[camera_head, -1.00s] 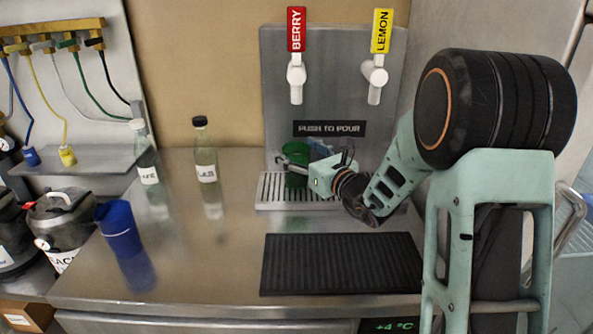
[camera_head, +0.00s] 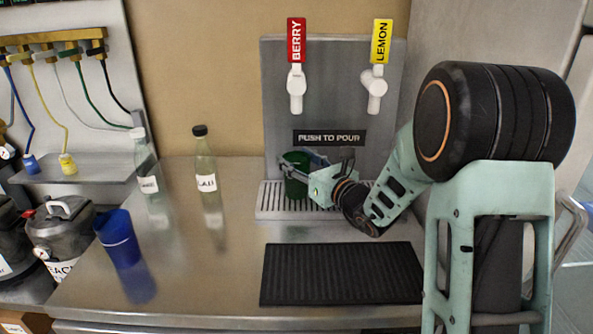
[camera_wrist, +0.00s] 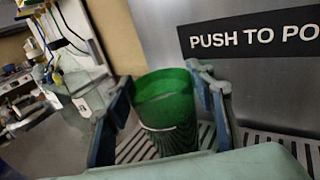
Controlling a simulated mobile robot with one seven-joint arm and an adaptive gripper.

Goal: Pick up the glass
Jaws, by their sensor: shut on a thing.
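The glass is a green cup (camera_head: 294,174) standing upright at the drip tray (camera_head: 263,205), below the red BERRY tap. My gripper (camera_head: 305,168) reaches in from the right and is shut on it. In the wrist view the green glass (camera_wrist: 167,112) sits between the two fingers (camera_wrist: 163,100), one on each side, and its rim faces up. I cannot tell whether its base touches the tray grate, because my gripper hides part of it.
The BERRY tap (camera_head: 297,85) and the LEMON tap (camera_head: 377,85) hang from the steel panel. A black mat (camera_head: 340,273) lies in front of the tray. Two bottles, one here (camera_head: 205,165), and a blue cup (camera_head: 118,240) stand to the left. The counter between is clear.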

